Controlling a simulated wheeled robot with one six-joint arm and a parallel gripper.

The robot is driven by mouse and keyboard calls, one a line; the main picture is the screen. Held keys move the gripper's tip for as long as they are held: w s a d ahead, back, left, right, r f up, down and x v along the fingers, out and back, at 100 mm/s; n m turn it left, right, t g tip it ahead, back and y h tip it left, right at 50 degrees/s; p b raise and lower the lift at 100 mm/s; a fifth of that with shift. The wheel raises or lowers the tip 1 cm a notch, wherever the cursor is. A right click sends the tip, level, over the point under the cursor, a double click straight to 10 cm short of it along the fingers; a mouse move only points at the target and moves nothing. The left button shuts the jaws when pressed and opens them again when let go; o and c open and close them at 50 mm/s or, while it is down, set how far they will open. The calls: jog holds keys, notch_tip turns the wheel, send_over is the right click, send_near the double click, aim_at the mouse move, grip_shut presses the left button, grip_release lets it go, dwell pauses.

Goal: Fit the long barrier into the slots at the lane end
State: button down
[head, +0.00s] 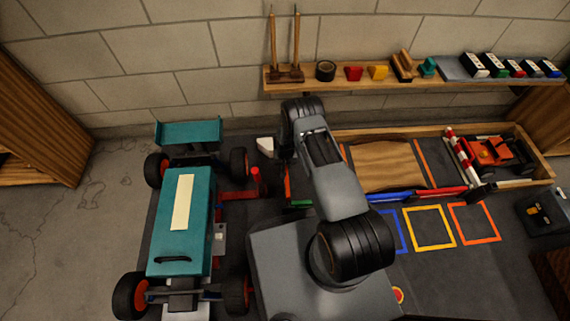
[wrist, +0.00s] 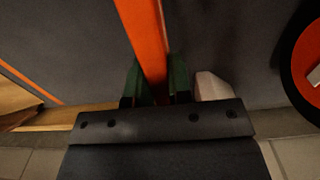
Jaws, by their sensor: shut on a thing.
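My gripper (wrist: 155,85) has green fingertips, closed on both sides of a long orange bar (wrist: 145,35), which I take to be the long barrier. The bar runs away from the fingers to the top of the wrist view. In the head view my arm hides most of the gripper; part of the orange bar (head: 287,182) shows just left of the arm. The walled lane (head: 470,187) is on the right, with a wooden ramp (head: 382,165) in it. I cannot make out the slots or the bar's far end.
A teal racecar (head: 180,230) stands left of my arm, its wheel (wrist: 312,60) close at right in the wrist view. A white block (wrist: 212,87) lies beside the right fingertip. A red-and-white striped bar (head: 458,155) and small red car (head: 490,152) are in the lane. A shelf (head: 430,80) runs behind.

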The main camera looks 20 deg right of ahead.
jog(key=shift+f, duration=1.45)
jog(key=c, duration=1)
grip_release()
jog(key=shift+o, duration=0.2)
notch_tip(320, 180, up, 14)
jog(key=p, duration=0.6)
jog(key=shift+f, duration=0.1)
